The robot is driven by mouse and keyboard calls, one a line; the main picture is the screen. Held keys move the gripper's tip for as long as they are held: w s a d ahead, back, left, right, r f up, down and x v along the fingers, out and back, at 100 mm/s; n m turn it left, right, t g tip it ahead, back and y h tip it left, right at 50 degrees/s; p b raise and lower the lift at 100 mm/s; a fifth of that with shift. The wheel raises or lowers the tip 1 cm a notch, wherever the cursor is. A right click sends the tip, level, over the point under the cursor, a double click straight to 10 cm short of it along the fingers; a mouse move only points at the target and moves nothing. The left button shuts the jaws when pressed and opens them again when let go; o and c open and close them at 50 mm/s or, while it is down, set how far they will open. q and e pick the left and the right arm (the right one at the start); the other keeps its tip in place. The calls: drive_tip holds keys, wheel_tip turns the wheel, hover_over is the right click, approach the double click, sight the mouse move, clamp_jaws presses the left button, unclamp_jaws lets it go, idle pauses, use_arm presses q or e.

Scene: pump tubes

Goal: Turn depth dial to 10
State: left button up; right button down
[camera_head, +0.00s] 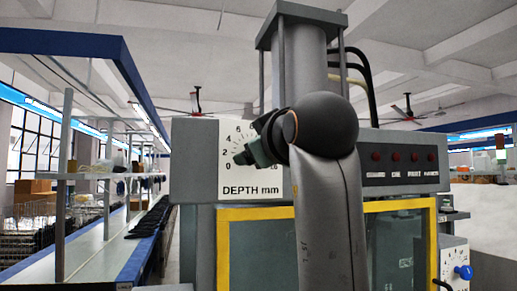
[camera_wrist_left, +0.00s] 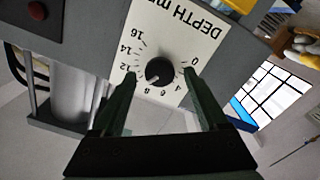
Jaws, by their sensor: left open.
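The depth dial is a round black knob (camera_wrist_left: 159,71) on a white plate marked "DEPTH mm" (camera_wrist_left: 192,22), upside down in the left wrist view. Numbers run around it from 0 to 16. A small pale mark on the knob's lower left seems to face near the 8, but is hard to read. In the head view the plate (camera_head: 250,190) shows, and my gripper hides the knob. My left gripper (camera_wrist_left: 158,88) is open, with one finger on each side of the knob; contact is not visible. It also shows in the head view (camera_head: 247,155). My right gripper is not in view.
The plate is on a grey machine panel (camera_head: 184,160) with several red buttons (camera_head: 396,156) to the right. A yellow-framed window (camera_head: 262,214) is below. A blue knob (camera_head: 464,272) sits on a side box at lower right. A long bench (camera_head: 95,255) runs along the left.

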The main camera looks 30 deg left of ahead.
use_arm(q)
drive_tip(key=b+v, duration=0.2)
drive_tip(key=v, duration=1)
drive_tip(key=shift+s+d, duration=0.15)
drive_tip(key=shift+d, duration=0.1)
